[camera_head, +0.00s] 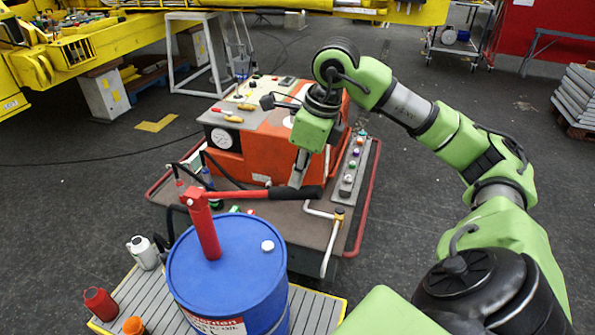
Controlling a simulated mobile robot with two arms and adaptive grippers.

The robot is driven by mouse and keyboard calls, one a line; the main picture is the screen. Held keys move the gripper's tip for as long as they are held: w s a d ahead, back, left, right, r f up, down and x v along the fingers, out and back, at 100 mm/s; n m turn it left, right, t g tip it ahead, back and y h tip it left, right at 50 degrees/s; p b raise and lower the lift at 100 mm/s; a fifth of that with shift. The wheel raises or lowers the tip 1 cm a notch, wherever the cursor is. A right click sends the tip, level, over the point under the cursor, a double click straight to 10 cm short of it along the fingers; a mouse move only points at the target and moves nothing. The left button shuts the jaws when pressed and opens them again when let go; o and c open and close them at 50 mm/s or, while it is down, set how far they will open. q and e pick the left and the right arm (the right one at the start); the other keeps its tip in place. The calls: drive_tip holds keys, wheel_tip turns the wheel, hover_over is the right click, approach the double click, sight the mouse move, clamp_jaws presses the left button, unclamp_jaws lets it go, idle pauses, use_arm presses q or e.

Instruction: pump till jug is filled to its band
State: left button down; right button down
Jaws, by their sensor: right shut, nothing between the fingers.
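A blue drum (226,276) stands at the front with a red hand pump (204,230) on its top. The pump's lever (238,194) lies roughly level, pointing right, and ends in a black grip (293,193). My right gripper (298,182) points down and is shut and empty, with its tips at the black grip; I cannot tell whether they touch it. A whitish container with a dark cap (143,252) stands left of the drum. I cannot tell whether it is the jug, and no band or fill level shows. My left gripper is not in view.
An orange machine (258,140) with gauges stands behind the pump on a dark platform with red rails (367,200). A red can (100,303) and an orange-capped item (133,325) stand front left on slatted decking (314,310).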

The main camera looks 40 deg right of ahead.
drive_tip(key=b+x, duration=0.1)
drive_tip(key=x, duration=0.1)
drive_tip(key=s+b+x, duration=0.1)
drive_tip(key=b+x, duration=0.3)
drive_tip(key=shift+s+d+f, duration=0.1)
drive_tip(key=shift+d+f, duration=0.2)
drive_tip(key=shift+f, duration=0.3)
drive_tip(key=p+v, duration=0.3)
drive_tip(key=v, duration=0.1)
drive_tip(key=w+p+v, duration=0.1)
drive_tip(key=p+v, duration=0.3)
drive_tip(key=w+a+p+v, duration=0.1)
drive_tip(key=p+v, duration=0.2)
drive_tip(key=v, duration=0.1)
drive_tip(key=shift+w+a+r+p, duration=0.15)
drive_tip(key=shift+w+r+p, duration=0.15)
drive_tip(key=shift+p, duration=0.1)
drive_tip(key=shift+f, duration=0.15)
drive_tip(key=s+d+f+b+x, duration=0.1)
drive_tip(key=s+b+x, duration=0.2)
drive_tip(key=b+x, duration=0.85)
drive_tip(key=r+p, duration=0.7)
drive_tip(key=r, duration=0.1)
drive_tip(key=r+p, duration=0.4)
drive_tip(key=shift+w+d+r+p, duration=0.1)
drive_tip(key=shift+w+r+p, duration=0.1)
drive_tip(key=shift+w+p, duration=0.15)
drive_tip(key=shift+f, duration=0.15)
